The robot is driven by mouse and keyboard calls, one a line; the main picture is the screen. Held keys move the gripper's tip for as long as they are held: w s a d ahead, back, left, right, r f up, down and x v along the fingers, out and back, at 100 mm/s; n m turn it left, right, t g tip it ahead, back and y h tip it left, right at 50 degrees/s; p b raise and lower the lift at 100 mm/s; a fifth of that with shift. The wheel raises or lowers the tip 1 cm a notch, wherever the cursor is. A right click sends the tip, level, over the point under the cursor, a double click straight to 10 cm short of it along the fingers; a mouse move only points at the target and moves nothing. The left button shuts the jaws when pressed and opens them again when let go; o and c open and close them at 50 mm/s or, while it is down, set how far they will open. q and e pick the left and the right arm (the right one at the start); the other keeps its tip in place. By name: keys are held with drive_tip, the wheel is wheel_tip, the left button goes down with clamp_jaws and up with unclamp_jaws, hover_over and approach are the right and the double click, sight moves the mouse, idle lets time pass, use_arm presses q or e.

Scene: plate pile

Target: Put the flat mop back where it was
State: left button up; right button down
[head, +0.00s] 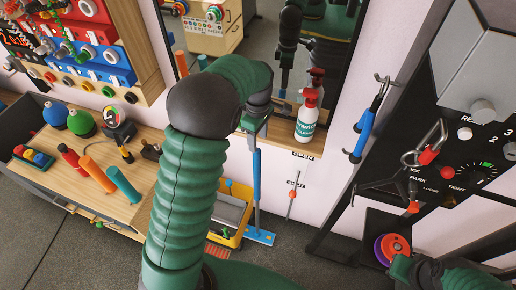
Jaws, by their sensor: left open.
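The flat mop (257,186) stands nearly upright on the floor against the pale wall, its blue flat head (259,236) down and its blue-grey handle rising. My left gripper (256,130) is open at the top of the handle, seen from above and behind. The wrist partly hides the jaws and the handle's top, and I cannot tell whether they touch. Part of my right arm shows at the lower right corner, with its green end (401,267) near the picture's bottom; its fingers cannot be made out.
A yellow bucket (229,240) stands just left of the mop. A red-topped spray bottle (306,118) stands on the ledge above right. A small red-handled tool (292,196) hangs by the wall. A black control panel with hooks is at right, a cluttered workbench (75,180) at left.

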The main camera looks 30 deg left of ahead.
use_arm(q)
drive_tip(key=shift+s+d+r+m, duration=0.25)
drive_tip(key=shift+r+m, duration=0.05)
drive_tip(key=s+d+f+m+t, duration=0.2)
drive_tip(key=s+d+m, duration=0.8)
drive_tip(key=s+m, duration=0.5)
drive_tip(key=m, duration=0.2)
drive_tip(key=shift+d+m+t, duration=0.2)
drive_tip(key=shift+m+t, duration=0.1)
drive_tip(key=shift+m, duration=0.1)
drive_tip(key=shift+s, duration=0.2)
